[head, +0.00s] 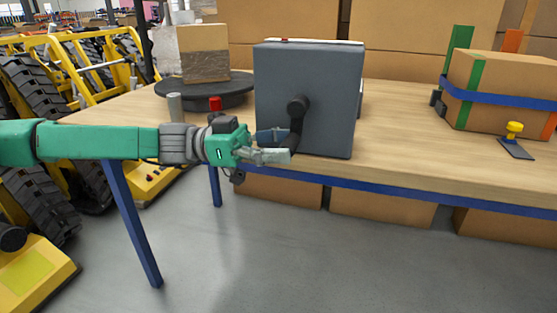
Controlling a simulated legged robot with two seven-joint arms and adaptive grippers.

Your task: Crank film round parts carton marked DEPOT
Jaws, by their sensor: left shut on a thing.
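A grey machine box (325,95) stands at the table's front edge with a black crank (297,112) on its face. My left gripper (272,145) comes in from the left and is shut on the crank's handle, which its fingers partly hide. The crank arm points down from its hub. A cardboard carton (203,38) stands on a black turntable (222,97) behind and left of the box. Greyish film (206,67) covers the carton's lower part; the top is bare cardboard. No DEPOT marking is readable. My right gripper is not in view.
On the wooden table (400,125), a carton (500,75) with green, orange and blue straps stands at the right, near a yellow knob (514,129) on a dark plate. Large cartons (420,40) stack behind. Yellow tracked carriers (80,70) stand at left. Cartons (380,208) sit below the table.

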